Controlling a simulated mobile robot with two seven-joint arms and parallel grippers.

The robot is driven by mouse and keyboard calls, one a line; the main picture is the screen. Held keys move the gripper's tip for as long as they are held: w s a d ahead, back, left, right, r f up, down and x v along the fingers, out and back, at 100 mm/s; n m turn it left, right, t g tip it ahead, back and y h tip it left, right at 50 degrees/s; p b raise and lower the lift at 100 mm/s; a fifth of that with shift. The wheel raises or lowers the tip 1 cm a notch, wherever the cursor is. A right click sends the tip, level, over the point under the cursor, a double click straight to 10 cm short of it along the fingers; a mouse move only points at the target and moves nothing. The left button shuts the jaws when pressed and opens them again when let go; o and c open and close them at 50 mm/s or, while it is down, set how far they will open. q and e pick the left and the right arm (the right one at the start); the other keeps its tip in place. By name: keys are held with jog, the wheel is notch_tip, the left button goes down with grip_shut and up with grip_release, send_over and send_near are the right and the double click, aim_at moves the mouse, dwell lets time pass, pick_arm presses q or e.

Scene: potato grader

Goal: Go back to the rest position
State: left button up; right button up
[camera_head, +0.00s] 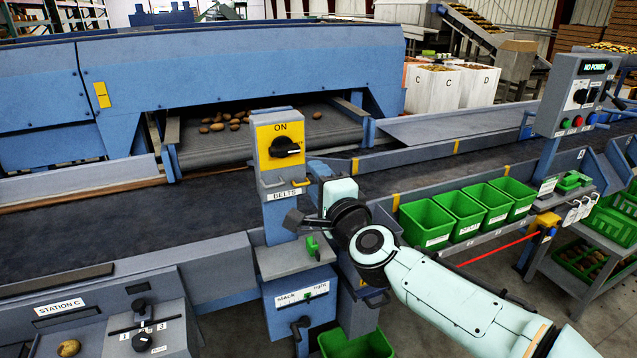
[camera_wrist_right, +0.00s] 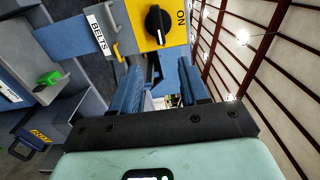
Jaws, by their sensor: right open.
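My right gripper (camera_head: 318,171) is in the middle of the head view, just right of the yellow BELTS switch box (camera_head: 265,160). Its fingers are partly hard to make out there. In the right wrist view the two blue-grey fingers of my right gripper (camera_wrist_right: 163,76) stand apart with nothing held between them. The switch's black knob (camera_head: 286,147) is by the word ON, and the knob also shows in the wrist view (camera_wrist_right: 157,24), clear of the fingers. My left gripper is not in view.
A conveyor belt (camera_head: 230,204) runs behind the switch post. Several green bins (camera_head: 425,222) stand on the right, beside my forearm. A panel reading NO POWER (camera_head: 577,95) is at upper right. The STATION C panel (camera_head: 60,308) is at lower left.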

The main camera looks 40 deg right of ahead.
dwell(0.4)
jog(key=w+a+f+n+g+y+p, duration=0.1)
jog(key=w+a+f+n+g+p, duration=0.15)
jog(key=f, duration=1.25)
jog(key=w+a+f+n+g+y+p, duration=0.15)
jog(key=f+n+g, duration=0.25)
jog(key=f, duration=1)
jog(key=s+a+f+n+g+y+p, duration=0.1)
jog(key=s+a+f+n+g, duration=0.2)
jog(key=f, duration=0.6)
jog(key=s+a+f+n+g+y, duration=0.15)
jog(key=s+f, duration=0.25)
jog(key=f, duration=0.4)
jog(key=s+a+f+n+g+y+p, duration=0.1)
jog(key=s+a+f, duration=0.3)
jog(key=s, duration=0.5)
jog(key=s+a+f+n+g+p, duration=0.1)
jog(key=s+a+f+n+g, duration=0.2)
jog(key=s, duration=0.6)
jog(key=s+a+f+n+g+y+p, duration=0.1)
jog(key=s+a+f, duration=0.4)
jog(key=s, duration=0.5)
notch_tip(320, 180, down, 2)
jog(key=g+p, duration=0.1)
jog(key=g, duration=0.1)
jog(key=shift+a+n+g+y, duration=0.2)
jog(key=shift+n+g+y, duration=0.1)
jog(key=shift+n, duration=0.1)
